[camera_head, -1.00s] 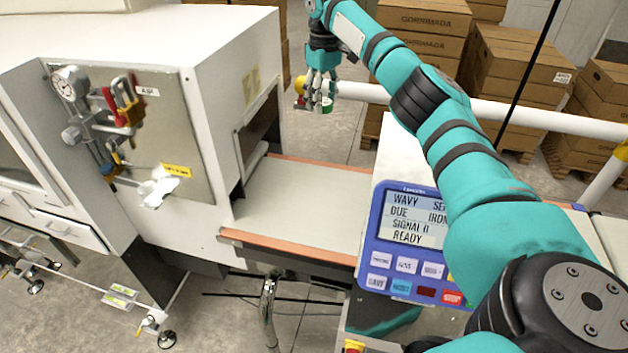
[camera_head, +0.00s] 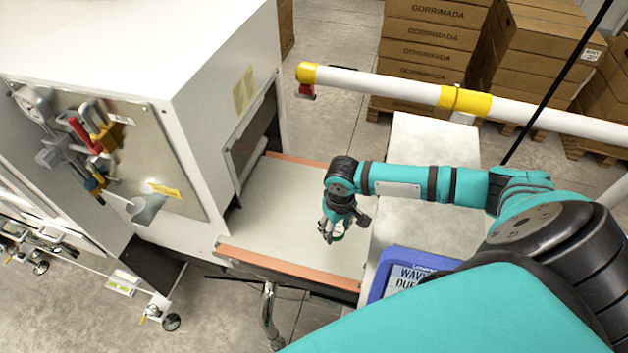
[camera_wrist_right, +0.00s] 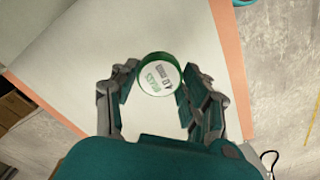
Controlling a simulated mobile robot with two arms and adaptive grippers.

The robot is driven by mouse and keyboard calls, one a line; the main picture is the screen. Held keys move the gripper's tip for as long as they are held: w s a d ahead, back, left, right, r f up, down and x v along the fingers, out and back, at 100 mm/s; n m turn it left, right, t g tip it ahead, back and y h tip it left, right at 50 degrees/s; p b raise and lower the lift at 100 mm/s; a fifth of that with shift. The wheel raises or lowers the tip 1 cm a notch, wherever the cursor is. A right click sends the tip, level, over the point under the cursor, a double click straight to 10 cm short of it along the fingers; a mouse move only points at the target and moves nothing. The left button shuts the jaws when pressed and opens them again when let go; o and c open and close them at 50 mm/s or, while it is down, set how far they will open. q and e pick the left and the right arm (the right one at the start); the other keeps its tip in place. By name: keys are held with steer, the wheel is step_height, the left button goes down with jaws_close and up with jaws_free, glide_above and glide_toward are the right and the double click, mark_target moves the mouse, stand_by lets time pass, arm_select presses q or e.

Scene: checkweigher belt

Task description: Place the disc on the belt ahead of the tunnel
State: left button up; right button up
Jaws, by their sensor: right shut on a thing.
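The disc (camera_wrist_right: 159,75) is round with a green rim and a pale printed face. My right gripper (camera_wrist_right: 158,84) is shut on it, with a finger on each side, in the wrist view. In the head view the right gripper (camera_head: 331,232) hangs over the right part of the pale belt (camera_head: 285,200), close to the belt's end; the disc is mostly hidden there. The tunnel (camera_head: 250,140) is the dark opening in the white cabinet at the belt's left end. My left gripper is not in view.
Orange rails (camera_head: 290,267) edge the belt. A white and yellow guard rail (camera_head: 400,88) runs behind. The belt between gripper and tunnel is clear.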

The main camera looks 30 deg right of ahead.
steer(key=w, duration=1)
steer(key=shift+a+f, duration=0.35)
steer(key=shift+f, duration=0.05)
steer(key=b, duration=0.3)
glide_above(304, 205)
steer(key=shift+s+a+f, duration=0.1)
steer(key=shift+s+f, duration=0.3)
steer(key=shift+f, duration=0.25)
steer(key=shift+w+r+b, duration=0.2)
steer(key=shift+w+b, duration=0.25)
steer(key=shift+b, duration=0.15)
step_height(304, 205, down, 4)
steer(key=b, duration=0.4)
steer(key=shift+r, duration=0.25)
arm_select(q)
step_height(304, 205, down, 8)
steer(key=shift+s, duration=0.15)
arm_select(e)
steer(key=shift+r, duration=0.1)
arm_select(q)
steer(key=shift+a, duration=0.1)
arm_select(e)
steer(key=o, duration=1.1)
steer(key=shift+o, duration=0.2)
